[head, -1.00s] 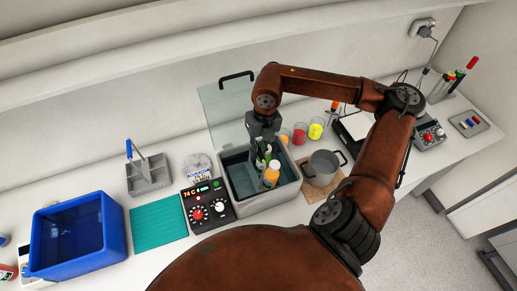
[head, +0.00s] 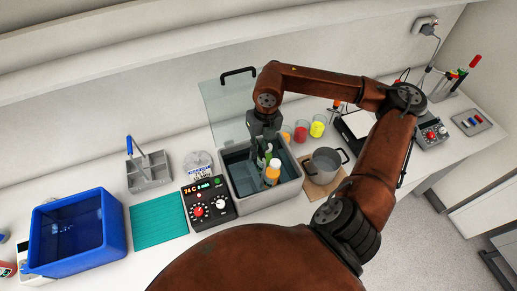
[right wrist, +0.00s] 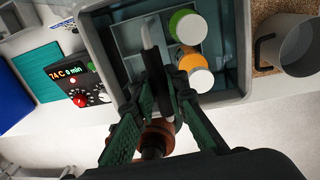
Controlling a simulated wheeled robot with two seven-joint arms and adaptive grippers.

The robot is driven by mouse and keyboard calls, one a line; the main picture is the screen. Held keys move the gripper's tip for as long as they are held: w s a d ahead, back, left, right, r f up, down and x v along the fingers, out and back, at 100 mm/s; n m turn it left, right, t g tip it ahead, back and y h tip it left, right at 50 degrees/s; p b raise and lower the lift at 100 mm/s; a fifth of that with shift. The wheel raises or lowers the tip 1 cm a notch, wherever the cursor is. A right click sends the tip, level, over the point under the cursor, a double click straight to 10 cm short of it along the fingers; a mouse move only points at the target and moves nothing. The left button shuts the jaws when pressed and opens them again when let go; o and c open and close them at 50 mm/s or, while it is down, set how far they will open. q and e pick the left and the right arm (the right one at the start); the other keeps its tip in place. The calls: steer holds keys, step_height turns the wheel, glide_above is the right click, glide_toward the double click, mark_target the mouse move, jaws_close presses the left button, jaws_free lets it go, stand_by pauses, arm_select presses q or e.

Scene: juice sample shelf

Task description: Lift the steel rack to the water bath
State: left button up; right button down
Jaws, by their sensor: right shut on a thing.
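The water bath (head: 236,194) is a grey open tank at the middle of the counter, with dark water inside. The steel rack (right wrist: 127,47) is inside the bath's walls in the right wrist view, its compartments under my gripper. It holds a bottle with a white cap and green band (right wrist: 188,27) and an orange bottle with a white cap (head: 272,173). My right gripper (right wrist: 166,106) is shut on the rack's upright grey handle (right wrist: 151,40). I cannot tell whether the rack rests on the bath floor. My left gripper is not in view.
The control box (head: 208,204) reads 74 C. A clear lid (head: 225,105) stands open behind the bath. A pot (head: 325,166) is close on the right, with coloured beakers (head: 301,131) behind it. A teal mat (head: 159,215) and blue tub (head: 76,236) lie left.

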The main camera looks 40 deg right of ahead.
steer(key=shift+s+d+f, duration=0.15)
steer(key=shift+s+f, duration=0.05)
steer(key=shift+f, duration=0.15)
steer(key=c, duration=1.8)
jaws_free()
steer(key=shift+w+d+r, duration=0.1)
steer(key=shift+d, duration=0.05)
steer(key=r, duration=1.2)
steer(key=shift+s+d, duration=0.2)
steer(key=shift+d, duration=0.2)
